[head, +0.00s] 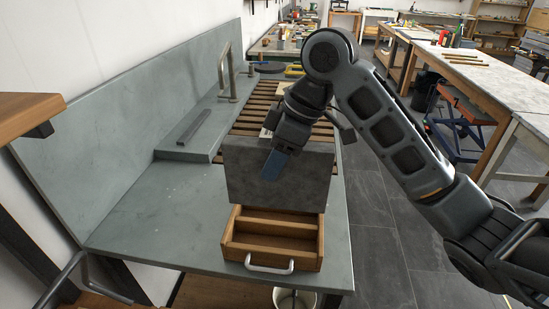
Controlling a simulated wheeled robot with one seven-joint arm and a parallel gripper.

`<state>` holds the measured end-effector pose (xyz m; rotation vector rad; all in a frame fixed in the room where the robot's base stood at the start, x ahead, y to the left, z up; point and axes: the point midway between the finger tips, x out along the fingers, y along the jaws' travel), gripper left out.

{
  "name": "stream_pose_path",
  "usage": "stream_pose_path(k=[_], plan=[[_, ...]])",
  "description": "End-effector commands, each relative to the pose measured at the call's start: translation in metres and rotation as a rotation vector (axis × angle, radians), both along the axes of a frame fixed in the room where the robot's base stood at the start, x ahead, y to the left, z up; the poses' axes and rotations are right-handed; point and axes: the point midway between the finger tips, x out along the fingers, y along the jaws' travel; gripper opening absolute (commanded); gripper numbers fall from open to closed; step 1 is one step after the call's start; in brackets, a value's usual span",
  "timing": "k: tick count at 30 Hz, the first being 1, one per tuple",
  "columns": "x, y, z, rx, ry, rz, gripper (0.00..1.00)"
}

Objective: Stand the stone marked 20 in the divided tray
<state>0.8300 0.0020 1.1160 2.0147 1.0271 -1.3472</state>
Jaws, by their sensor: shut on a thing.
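A grey stone slab (305,180) stands upright, its broad face toward me. The slab's lower edge overlaps the tray's back part. I cannot tell whether it is above, inside or behind the rear compartment. The front compartment looks empty.
The tray is near the front edge of a grey sink bench (170,231). A slatted wooden rack (258,105) lies behind the slab, and a tap (224,75) rises at the back left. The bench is clear left of the tray. A bucket (294,299) is below.

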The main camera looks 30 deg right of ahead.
Motion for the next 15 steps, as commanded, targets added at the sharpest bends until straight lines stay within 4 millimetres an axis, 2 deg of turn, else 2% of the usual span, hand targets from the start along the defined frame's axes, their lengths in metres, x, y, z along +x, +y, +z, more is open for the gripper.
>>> stream_pose_path(k=[7,15], plan=[[0.001,-0.001,-0.001,0.002,-0.008,-0.001,0.0],[0.001,-0.001,-0.018,0.002,-0.005,-0.001,0.0]])
